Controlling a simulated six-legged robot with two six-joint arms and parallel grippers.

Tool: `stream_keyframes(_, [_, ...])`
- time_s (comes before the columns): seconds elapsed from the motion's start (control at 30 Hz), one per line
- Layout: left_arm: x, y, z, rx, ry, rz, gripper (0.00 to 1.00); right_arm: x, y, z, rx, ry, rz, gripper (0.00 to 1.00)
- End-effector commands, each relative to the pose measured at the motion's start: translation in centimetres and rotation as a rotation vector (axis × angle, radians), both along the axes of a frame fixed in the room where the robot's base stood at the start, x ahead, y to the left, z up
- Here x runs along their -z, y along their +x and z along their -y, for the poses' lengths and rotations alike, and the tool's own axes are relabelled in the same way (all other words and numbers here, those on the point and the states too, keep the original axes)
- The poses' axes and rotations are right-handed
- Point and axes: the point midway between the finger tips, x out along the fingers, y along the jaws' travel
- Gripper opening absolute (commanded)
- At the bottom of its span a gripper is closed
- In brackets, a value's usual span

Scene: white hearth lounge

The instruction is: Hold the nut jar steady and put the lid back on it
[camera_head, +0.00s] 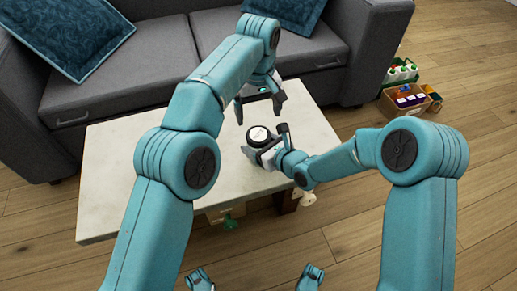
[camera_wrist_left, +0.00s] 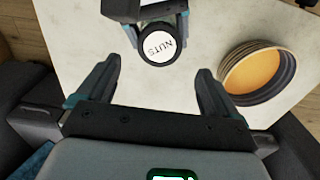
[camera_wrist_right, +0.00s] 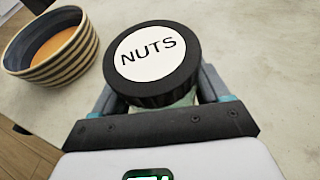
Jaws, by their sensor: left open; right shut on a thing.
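The nut jar stands on the pale table (camera_head: 105,190), with only a little of its pale glass (camera_wrist_right: 183,99) showing below the lid. The black lid (camera_head: 258,134) with a white NUTS label sits on top of the jar; it also shows in the left wrist view (camera_wrist_left: 159,46) and right wrist view (camera_wrist_right: 152,58). I cannot tell whether it is fully seated. My right gripper (camera_head: 264,143) is shut around the jar below the lid. My left gripper (camera_head: 259,108) is open and empty above and behind the jar, apart from the lid.
A striped bowl with an orange inside (camera_wrist_left: 257,72) stands near the jar; it also shows in the right wrist view (camera_wrist_right: 52,45). A grey sofa (camera_head: 160,70) is behind the table. Boxes of goods (camera_head: 410,98) are on the floor at right. The table's left part is clear.

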Motion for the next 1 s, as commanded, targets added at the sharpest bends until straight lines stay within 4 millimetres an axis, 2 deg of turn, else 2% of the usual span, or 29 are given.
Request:
stream_keyframes(0.43, [6.4,0.0,-0.1,0.001,0.000,-0.002,0.94,0.0,0.0,0.0,0.000,0.000,0.000,0.00])
stream_keyframes(0.6, [7.5,0.0,-0.1,0.001,-0.001,0.000,0.94,0.0,0.0,0.0,0.000,0.001,0.001,0.00])
stream_keyframes(0.87, [7.6,0.0,0.0,0.001,-0.001,0.000,0.94,0.0,0.0,0.0,0.000,0.001,0.001,0.00])
stream_keyframes(0.9, [7.6,0.0,0.0,0.001,-0.001,0.000,0.90,0.0,0.0,0.0,0.000,0.001,0.001,0.00])
stream_keyframes(0.97, [7.6,0.0,0.0,0.001,-0.001,0.000,0.71,0.0,0.0,0.0,0.000,0.001,0.001,0.00])
stream_keyframes(1.0, [7.6,0.0,0.0,0.001,-0.001,0.000,0.58,0.0,0.0,0.0,0.000,0.001,0.001,0.00])
